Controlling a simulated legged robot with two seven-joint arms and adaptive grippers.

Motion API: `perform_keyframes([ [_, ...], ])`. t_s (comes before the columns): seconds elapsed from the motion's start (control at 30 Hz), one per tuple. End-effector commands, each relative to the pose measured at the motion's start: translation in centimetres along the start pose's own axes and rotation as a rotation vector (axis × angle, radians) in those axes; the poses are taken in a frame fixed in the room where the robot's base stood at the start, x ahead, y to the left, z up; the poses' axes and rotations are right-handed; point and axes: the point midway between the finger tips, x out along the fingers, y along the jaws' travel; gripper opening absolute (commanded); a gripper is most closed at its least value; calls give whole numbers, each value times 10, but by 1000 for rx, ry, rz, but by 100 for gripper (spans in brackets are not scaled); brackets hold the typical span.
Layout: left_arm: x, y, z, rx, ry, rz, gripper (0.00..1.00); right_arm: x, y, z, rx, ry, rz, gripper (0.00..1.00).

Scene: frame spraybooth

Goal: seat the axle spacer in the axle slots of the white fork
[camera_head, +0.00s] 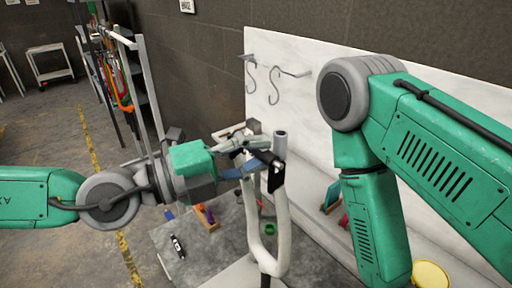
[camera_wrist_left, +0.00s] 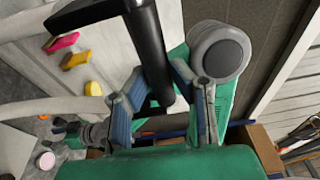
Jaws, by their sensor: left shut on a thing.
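The white fork (camera_head: 283,225) stands with its bend low and its two legs rising on the right of my left gripper. In the left wrist view a leg (camera_wrist_left: 55,108) comes in from the left and ends near the fingers. My left gripper (camera_head: 248,157) is at the top of the legs. My right gripper is out of view.
My right arm fills the right side. A white panel with hooks (camera_head: 275,85) stands behind. A grey table (camera_head: 210,255) below holds a marker (camera_head: 178,246) and small coloured blocks. A rack (camera_head: 150,90) stands at back left, with open floor beyond.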

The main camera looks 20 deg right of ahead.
Motion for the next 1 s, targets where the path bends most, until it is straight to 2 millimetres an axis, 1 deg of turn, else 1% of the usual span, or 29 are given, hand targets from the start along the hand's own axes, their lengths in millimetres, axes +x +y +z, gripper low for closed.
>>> perform_keyframes([
  [0.5, 0, 13, 0, 0, 0, 0, 0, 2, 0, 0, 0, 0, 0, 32],
  [0.53, 0, 13, 0, 0, 0, 0, 30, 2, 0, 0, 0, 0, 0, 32],
  [0.57, 0, 13, 0, 0, 0, 0, 40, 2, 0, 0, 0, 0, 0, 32],
  [0.6, 0, 12, 0, 0, 0, 0, 43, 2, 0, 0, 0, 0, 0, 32],
  [0.87, 0, 12, 0, 0, 0, 0, 43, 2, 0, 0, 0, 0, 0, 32],
  [1.0, -8, 13, 1, 0, -1, -1, 43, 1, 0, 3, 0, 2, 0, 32],
])
